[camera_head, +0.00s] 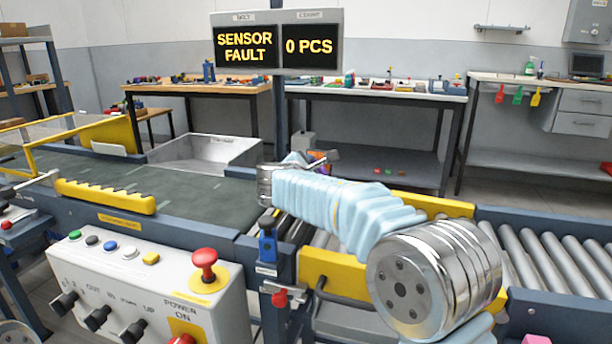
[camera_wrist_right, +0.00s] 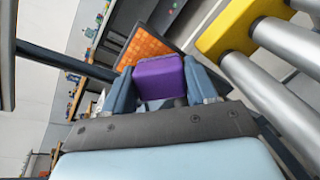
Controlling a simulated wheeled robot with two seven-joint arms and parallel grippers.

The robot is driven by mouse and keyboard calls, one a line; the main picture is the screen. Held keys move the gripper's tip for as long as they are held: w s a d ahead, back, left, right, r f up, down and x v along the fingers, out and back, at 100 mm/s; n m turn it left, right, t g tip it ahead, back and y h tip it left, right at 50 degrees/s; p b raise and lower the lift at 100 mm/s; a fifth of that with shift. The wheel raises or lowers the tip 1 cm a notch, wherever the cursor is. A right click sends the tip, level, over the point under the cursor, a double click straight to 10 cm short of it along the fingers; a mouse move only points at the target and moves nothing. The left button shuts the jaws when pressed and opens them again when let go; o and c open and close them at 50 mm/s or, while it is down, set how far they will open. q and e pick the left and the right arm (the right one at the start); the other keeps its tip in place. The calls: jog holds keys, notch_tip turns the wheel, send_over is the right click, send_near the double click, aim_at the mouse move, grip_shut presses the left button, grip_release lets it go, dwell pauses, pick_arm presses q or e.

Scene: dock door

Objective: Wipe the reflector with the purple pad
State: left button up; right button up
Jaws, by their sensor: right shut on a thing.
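My right gripper (camera_wrist_right: 160,76) is shut on the purple pad (camera_wrist_right: 158,84), which sits between its two blue-grey fingers in the right wrist view. An orange, grid-patterned reflector (camera_wrist_right: 143,46) in a dark frame is just beyond the pad. The pad covers part of its lower edge, and I cannot tell whether they touch. In the head view my right arm reaches across the conveyor, and its gripper (camera_head: 318,157) is mostly hidden behind the wrist. Only a small orange and purple patch shows there. My left gripper is not in view.
A grey control box (camera_head: 150,290) with a red emergency button (camera_head: 204,258) stands at front left. A blue sensor (camera_head: 267,246) is on the near rail. Metal rollers (camera_head: 545,250) lie at right, the dark belt (camera_head: 190,190) at left. A display (camera_head: 278,42) reads "SENSOR FAULT" and "0 PCS".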

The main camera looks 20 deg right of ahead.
jog(key=shift+d, duration=0.15)
jog(key=shift+w+a+r+p, duration=0.15)
jog(key=shift+w+a+p, duration=0.1)
jog(key=shift+a+p, duration=0.15)
jog(key=shift+w+a+p, duration=0.55)
jog(key=shift+a+p, duration=0.1)
jog(key=shift+w+a, duration=0.4)
jog(key=shift+a, duration=0.1)
jog(key=shift+f, duration=0.2)
jog(key=shift+s+a, duration=0.3)
jog(key=shift+a, duration=0.05)
jog(key=shift+d+r+b+v, duration=0.1)
jog(key=shift+v, duration=0.75)
jog(key=shift+d+r+b+v, duration=0.1)
jog(key=shift+b+v, duration=0.05)
jog(key=shift+v, duration=0.7)
jog(key=shift+d+r+b+v, duration=0.1)
jog(key=shift+r+v, duration=0.05)
jog(key=shift+v, duration=0.65)
jog(key=shift+s+a, duration=0.1)
jog(key=shift+s, duration=0.1)
